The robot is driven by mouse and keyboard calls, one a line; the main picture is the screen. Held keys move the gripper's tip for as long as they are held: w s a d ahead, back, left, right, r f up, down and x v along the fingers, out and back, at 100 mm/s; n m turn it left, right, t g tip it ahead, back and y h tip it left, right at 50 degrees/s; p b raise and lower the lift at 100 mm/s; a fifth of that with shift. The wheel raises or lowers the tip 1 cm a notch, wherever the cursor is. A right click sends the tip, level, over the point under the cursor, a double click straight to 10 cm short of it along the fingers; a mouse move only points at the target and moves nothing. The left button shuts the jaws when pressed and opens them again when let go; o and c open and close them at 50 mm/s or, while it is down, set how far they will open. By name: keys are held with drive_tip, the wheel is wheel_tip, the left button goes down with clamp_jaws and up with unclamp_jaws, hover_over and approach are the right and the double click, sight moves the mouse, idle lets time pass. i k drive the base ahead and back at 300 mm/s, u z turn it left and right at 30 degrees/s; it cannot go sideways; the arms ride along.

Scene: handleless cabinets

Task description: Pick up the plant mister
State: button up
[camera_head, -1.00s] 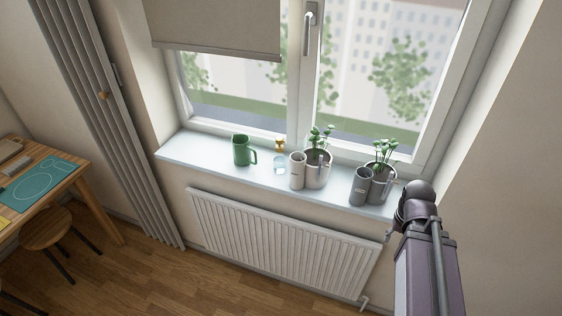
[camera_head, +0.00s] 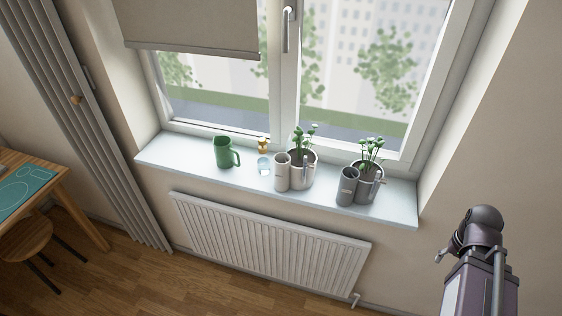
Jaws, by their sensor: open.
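What looks like the plant mister (camera_head: 264,165) stands on the windowsill, with a pale blue, see-through body and an amber top. It is between a green jug on its left and a light grey cylinder on its right. I cannot tell for sure that the amber and blue parts are one object. My gripper (camera_head: 444,254) shows only in small part at the lower right, beside my arm. It is open, off the right end of the sill and far from the mister. The rest of it is hidden.
The green jug (camera_head: 223,153) stands left on the windowsill (camera_head: 180,150). A light grey cylinder (camera_head: 282,172) and potted plant (camera_head: 302,168) are close right of the mister. A darker cylinder (camera_head: 347,186) and plant pot (camera_head: 371,185) stand farther right. A radiator (camera_head: 270,240) is below.

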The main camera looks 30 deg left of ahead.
sight(263, 163)
drive_tip(key=z, duration=0.9)
drive_tip(key=k, duration=1.2)
drive_tip(key=u, duration=1.8)
drive_tip(key=i, duration=0.25)
drive_tip(key=z, duration=0.45)
